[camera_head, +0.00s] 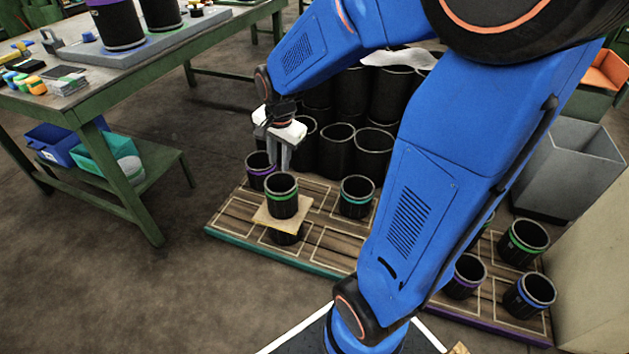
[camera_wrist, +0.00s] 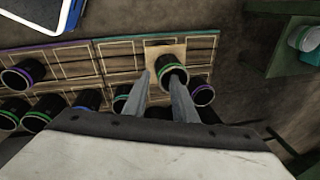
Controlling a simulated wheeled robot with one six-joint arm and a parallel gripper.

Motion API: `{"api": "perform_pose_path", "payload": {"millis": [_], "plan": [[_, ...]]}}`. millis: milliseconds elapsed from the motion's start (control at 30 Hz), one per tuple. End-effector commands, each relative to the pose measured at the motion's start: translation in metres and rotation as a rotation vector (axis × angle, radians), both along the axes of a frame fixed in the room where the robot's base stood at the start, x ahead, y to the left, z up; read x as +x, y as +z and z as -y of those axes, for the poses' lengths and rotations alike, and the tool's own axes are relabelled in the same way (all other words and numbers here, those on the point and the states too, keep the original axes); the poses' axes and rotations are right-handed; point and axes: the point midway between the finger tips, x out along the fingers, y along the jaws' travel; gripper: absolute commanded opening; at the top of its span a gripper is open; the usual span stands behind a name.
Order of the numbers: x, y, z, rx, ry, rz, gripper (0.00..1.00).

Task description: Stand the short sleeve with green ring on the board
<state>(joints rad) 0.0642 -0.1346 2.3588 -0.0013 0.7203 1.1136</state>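A short black sleeve with a green ring (camera_head: 282,203) stands upright on a square tan card (camera_head: 262,216), which rests on top of another dark sleeve (camera_head: 287,238) on the board. It also shows in the wrist view (camera_wrist: 174,78). The board (camera_head: 232,221) is wooden, with pale outlined rectangles and a teal front edge. My gripper (camera_head: 281,168) points down just behind the green-ringed sleeve, fingers apart. In the wrist view, the right fingertip of my gripper (camera_wrist: 154,76) overlaps the sleeve's rim; I cannot tell whether it touches. The lower sleeve's ring is hidden.
A purple-ringed sleeve (camera_head: 259,178) and a teal-ringed sleeve (camera_head: 356,205) stand nearby on the board. Tall black sleeves (camera_head: 338,152) crowd behind. More short sleeves, including a blue-ringed one (camera_head: 529,296), stand at right. A green workbench (camera_head: 130,78) is at left.

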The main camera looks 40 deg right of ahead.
Motion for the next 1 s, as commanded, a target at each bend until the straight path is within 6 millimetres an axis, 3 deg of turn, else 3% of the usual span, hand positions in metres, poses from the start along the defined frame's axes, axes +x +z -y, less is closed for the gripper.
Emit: {"api": "perform_pose_path", "payload": {"millis": [200,500,800,1000], "plan": [[-0.048,0.04,-0.01,-0.061,0.27,0.054,0.25],[-0.118,0.077,-0.02,-0.167,0.639,0.117,0.25],[-0.184,0.094,-0.026,-0.287,0.98,0.168,0.25],[-0.207,0.095,-0.028,-0.334,1.107,0.182,0.25]]}}
